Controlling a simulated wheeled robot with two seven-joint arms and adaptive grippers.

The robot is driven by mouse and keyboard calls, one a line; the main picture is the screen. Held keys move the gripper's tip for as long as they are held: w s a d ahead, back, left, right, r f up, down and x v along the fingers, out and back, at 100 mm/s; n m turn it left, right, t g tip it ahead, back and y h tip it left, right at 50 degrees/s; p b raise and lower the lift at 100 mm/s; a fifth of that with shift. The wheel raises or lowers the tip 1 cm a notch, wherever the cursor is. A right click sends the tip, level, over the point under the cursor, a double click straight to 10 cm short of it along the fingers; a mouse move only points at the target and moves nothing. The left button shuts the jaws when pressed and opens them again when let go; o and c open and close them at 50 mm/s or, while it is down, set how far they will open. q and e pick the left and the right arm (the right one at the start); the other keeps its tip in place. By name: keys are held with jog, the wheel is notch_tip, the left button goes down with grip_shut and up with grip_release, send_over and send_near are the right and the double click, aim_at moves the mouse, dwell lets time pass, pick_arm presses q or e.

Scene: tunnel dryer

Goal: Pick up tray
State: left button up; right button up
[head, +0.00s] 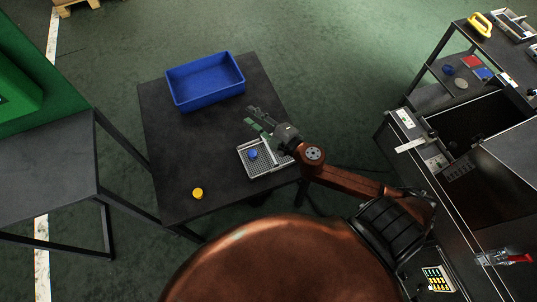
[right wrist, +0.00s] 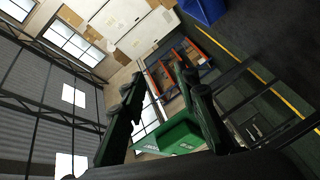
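The tray, a small pale mesh tray (head: 270,166), lies on the near right part of the dark table (head: 165,150). A small blue round piece (head: 252,154) sits in it. My right gripper (head: 252,114) is above the table just beyond the tray, and its fingers point away to the upper left. My right wrist and gripper body cover part of the tray's far right side. In the right wrist view the two fingers (right wrist: 160,88) stand apart with nothing between them, and the tray does not show. My left gripper is not in view.
A blue bin (head: 206,99) stands at the table's far side. A yellow round piece (head: 197,193) lies near the front edge. A dark side table (head: 45,165) stands at left. A metal machine (head: 425,150) and a shelf (head: 447,62) stand at right. The table's middle is clear.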

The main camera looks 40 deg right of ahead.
jog(key=s+a+f+n+g+y, duration=0.25)
jog(key=a+n+g+y, duration=0.3)
jog(key=a+n, duration=0.35)
jog(key=s+d+f+n+g+h, duration=0.2)
jog(key=d+f+n+g+h, duration=0.15)
jog(key=d+f, duration=0.3)
jog(key=s+d+f+n+g+h, duration=0.2)
jog(key=d+f+n+g, duration=0.15)
jog(key=d+f, duration=0.35)
jog(key=shift+n, duration=0.4)
jog(key=b+x, duration=0.1)
jog(key=x, duration=0.2)
jog(key=d+b+x, duration=0.1)
jog(key=b+x, duration=0.1)
jog(key=x, duration=0.1)
jog(key=shift+w+d+f, duration=0.1)
jog(key=shift+f, duration=0.2)
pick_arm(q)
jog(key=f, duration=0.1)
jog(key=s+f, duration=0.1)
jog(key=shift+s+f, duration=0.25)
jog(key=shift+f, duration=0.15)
pick_arm(e)
jog(key=shift+r+t, duration=0.15)
jog(key=shift+t, duration=0.1)
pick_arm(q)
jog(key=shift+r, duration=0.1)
pick_arm(e)
jog(key=shift+f, duration=0.25)
